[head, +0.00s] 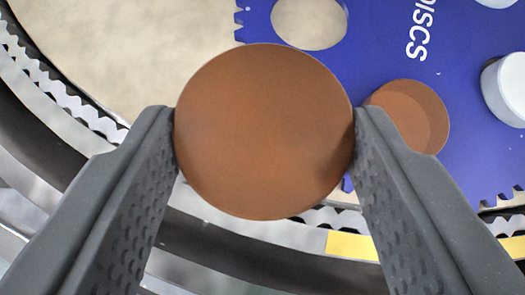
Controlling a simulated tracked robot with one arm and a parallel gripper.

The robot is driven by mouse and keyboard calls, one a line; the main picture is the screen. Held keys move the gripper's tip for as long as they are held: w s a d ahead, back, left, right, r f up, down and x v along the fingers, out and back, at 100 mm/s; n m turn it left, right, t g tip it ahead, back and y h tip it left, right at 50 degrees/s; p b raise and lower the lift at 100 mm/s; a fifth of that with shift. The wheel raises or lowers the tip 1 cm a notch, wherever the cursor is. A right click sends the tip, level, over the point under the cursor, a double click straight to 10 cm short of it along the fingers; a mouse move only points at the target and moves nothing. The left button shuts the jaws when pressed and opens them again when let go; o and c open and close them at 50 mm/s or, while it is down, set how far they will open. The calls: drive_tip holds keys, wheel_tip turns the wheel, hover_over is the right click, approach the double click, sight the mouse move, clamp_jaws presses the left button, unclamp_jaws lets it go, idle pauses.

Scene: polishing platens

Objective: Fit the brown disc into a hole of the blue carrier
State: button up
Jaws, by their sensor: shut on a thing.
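My gripper (264,140) is shut on the brown disc (263,130), one finger on each side of it. The disc faces the camera and appears above the platen and the edge of the carrier. The blue carrier (385,50) lies at the upper right, with white lettering reading "DISCS" and a toothed edge.
The beige platen (110,45) is bare at the upper left. A toothed metal ring (65,90) curves along the left and bottom. A yellow mark (350,245) lies on the ring at lower right. A white round piece (508,90) stands on the carrier at the right edge.

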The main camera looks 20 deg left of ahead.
approach(309, 41)
drive_tip(key=shift+w+a+r, duration=0.4)
drive_tip(key=shift+r, duration=0.2)
drive_tip(key=shift+w+a+r, duration=0.35)
drive_tip(key=shift+a+r, duration=0.05)
drive_tip(key=shift+r, duration=0.2)
drive_tip(key=shift+w+a+r, duration=0.4)
drive_tip(key=shift+r, duration=0.2)
drive_tip(key=shift+w+f+p, duration=0.15)
drive_tip(key=shift+w+p, duration=0.15)
drive_tip(key=shift+w, duration=0.75)
drive_tip(key=shift+w+f+b, duration=0.45)
drive_tip(key=shift+w+f, duration=0.9)
drive_tip(key=shift+f, duration=0.3)
drive_tip(key=shift+f+b, duration=0.6)
drive_tip(key=shift+f, duration=0.95)
drive_tip(key=shift+f, duration=0.15)
drive_tip(key=o, duration=1)
drive_tip(key=shift+o, duration=0.2)
